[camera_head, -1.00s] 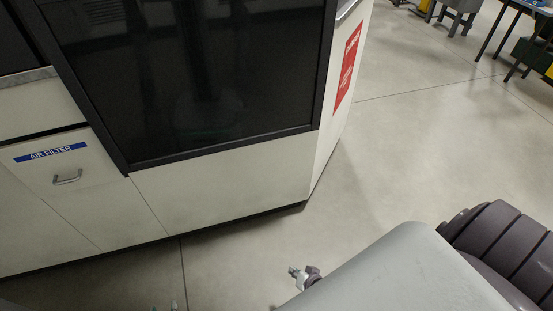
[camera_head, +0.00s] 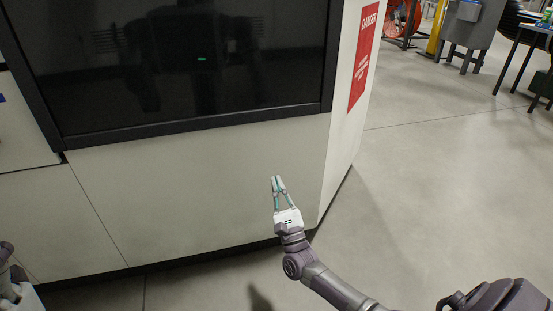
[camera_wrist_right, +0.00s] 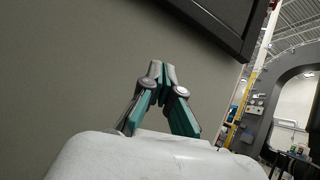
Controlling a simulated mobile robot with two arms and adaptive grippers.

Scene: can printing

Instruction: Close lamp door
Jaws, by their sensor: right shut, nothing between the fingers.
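The lamp door cannot be told apart by any label in these frames. A large machine (camera_head: 200,185) with white lower panels and a dark glass window (camera_head: 190,70) in a black frame fills the left and middle of the head view. My right gripper (camera_head: 277,180) is shut and empty, in front of the white panel below the window. In the right wrist view its green and grey fingers (camera_wrist_right: 162,66) meet at the tips, with the black window frame (camera_wrist_right: 222,30) above right. Only part of my left arm shows at the lower left edge; its fingers are hidden.
The machine's right side carries a red danger sign (camera_head: 363,58). Open grey floor (camera_head: 450,190) lies to the right. A grey machine (camera_head: 470,30) and a table (camera_head: 530,35) stand at the back right.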

